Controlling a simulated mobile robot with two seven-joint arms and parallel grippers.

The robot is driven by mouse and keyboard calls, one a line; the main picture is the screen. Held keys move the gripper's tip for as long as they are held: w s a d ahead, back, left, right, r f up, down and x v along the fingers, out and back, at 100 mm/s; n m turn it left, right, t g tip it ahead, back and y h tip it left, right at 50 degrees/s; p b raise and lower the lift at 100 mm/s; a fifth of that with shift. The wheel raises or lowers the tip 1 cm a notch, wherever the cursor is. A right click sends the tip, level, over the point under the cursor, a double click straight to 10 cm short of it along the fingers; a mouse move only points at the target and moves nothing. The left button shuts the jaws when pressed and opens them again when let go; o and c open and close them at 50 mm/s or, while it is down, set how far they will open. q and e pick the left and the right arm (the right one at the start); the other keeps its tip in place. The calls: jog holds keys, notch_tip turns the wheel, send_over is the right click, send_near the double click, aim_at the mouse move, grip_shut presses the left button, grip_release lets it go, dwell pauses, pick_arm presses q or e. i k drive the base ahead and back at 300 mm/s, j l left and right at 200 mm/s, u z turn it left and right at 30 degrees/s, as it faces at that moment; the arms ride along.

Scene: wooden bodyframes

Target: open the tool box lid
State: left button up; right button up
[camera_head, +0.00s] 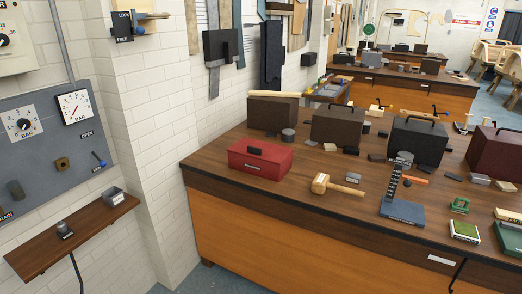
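A red box (260,161) with a black handle (255,151) on its lid sits near the left front corner of the wooden workbench (215,165). Its lid looks closed. Several larger dark boxes stand behind it and to the right, including a black one with a carrying handle (418,143) and a dark red one (495,152). I cannot tell from labels which one is the tool box. Neither of my grippers is in view.
A wooden mallet (337,186) lies right of the red box. A blue-based stand (402,209), a small green frame (460,205) and a green-edged block (464,231) are farther right. A wall shelf (75,236) is at left.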

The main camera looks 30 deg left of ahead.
aim_at(274, 153)
jog(key=i+j+u, duration=0.25)
jog(key=i+j, duration=0.15)
jog(key=j, duration=0.3)
jog(key=i+j+u, duration=0.3)
jog(key=i+j, duration=0.2)
jog(key=j, duration=0.15)
